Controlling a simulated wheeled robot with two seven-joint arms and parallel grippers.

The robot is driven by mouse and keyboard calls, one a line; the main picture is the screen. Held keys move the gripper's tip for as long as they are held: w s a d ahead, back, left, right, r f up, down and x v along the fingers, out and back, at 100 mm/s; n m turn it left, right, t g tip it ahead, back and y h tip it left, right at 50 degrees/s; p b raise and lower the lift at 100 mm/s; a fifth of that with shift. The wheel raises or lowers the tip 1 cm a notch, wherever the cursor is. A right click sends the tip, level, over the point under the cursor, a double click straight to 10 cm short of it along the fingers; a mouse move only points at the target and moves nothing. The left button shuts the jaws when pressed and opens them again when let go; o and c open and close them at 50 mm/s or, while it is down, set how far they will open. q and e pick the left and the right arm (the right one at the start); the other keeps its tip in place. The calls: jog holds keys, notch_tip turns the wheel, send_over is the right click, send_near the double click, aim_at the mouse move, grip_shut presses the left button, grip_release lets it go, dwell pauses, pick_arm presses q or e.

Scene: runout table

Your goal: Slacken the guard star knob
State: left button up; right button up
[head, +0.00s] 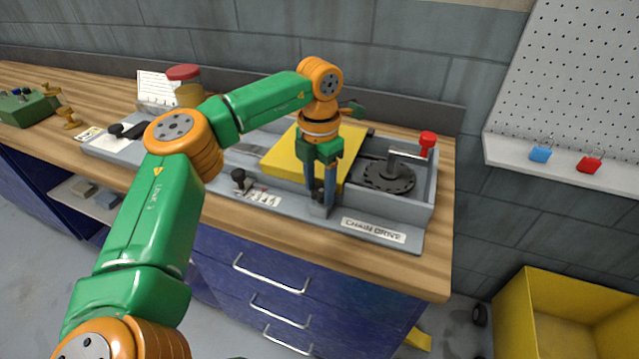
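The yellow guard (284,160) lies over the middle of the grey chain-drive unit. My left gripper (320,200) points down at the unit's front edge, just in front of the guard. Its two blue-grey fingers are apart, with a small dark knob-like part on a grey bracket between them, mostly hidden. I cannot tell whether the fingers press on it. A second black knob (238,177) stands to the left on the front edge, clear of the gripper. My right gripper is not in view.
A crank with a red handle (427,140) stands over a dark disc (389,177) at the unit's right end. A red-lidded jar (186,86) stands behind the unit. A green box (24,107) sits far left. A yellow bin (565,305) stands on the floor at right.

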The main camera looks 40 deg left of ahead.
pick_arm(q)
grip_shut()
jog(key=shift+n, duration=1.3)
jog(key=shift+d+n+p, duration=0.1)
jog(key=shift+n+p, duration=0.35)
jog(key=shift+n, duration=1.25)
jog(key=shift+o, duration=1.5)
grip_release()
